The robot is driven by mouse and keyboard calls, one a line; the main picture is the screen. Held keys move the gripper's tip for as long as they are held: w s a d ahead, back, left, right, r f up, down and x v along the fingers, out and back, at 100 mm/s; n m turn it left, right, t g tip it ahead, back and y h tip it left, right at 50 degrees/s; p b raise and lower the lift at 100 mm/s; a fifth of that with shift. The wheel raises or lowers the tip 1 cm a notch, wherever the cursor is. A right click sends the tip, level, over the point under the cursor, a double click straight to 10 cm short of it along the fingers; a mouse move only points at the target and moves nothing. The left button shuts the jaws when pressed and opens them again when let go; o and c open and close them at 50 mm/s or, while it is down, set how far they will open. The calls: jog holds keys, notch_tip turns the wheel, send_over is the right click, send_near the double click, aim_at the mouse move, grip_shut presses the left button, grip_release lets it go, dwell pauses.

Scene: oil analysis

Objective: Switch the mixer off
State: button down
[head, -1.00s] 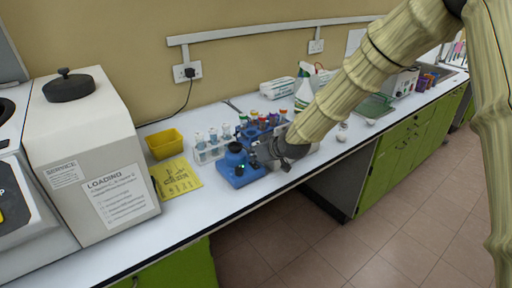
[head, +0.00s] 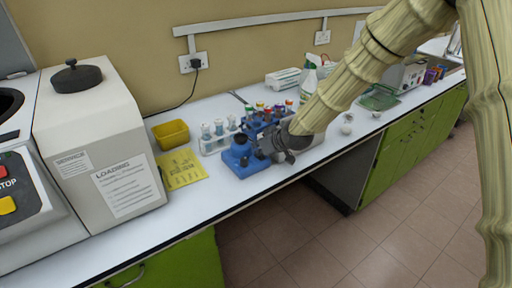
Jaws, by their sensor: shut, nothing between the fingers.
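The mixer (head: 240,160) is a small blue unit with a dark round top, standing on the white bench near its front edge. My gripper (head: 262,148) is shut and empty, at the right side of the mixer, close to its front and top. Whether the fingertips touch the mixer cannot be told. My gripper and wrist hide part of the mixer's right side, and its switch cannot be made out clearly.
A white rack of vials (head: 212,144) and a blue tube rack (head: 262,118) stand close behind the mixer. A yellow tray (head: 171,134) and a yellow sheet (head: 181,169) lie to its left. A large white machine (head: 100,150) stands further left. A spray bottle (head: 309,80) is behind my arm.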

aim_at(263, 159)
jog(key=shift+s+d+f, duration=0.1)
jog(key=shift+s+d, duration=0.35)
jog(key=shift+s, duration=0.2)
jog(key=r+p, duration=0.1)
jog(key=r, duration=0.1)
jog(key=r+p, duration=0.2)
jog(key=shift+s+d+r, duration=0.1)
jog(key=shift+s+r, duration=0.1)
jog(key=shift+r, duration=0.1)
jog(key=shift+s+d, duration=0.2)
jog(key=shift+s, duration=0.05)
jog(key=b+v, duration=0.2)
jog(key=v, duration=0.7)
jog(key=shift+s, duration=0.2)
jog(key=shift+w+d+f, duration=0.1)
jog(key=shift+d, duration=0.05)
jog(key=shift+w+a+r+t+p, duration=0.2)
jog(key=shift+w+a+t+p, duration=0.1)
jog(key=shift+w+a+p, duration=0.25)
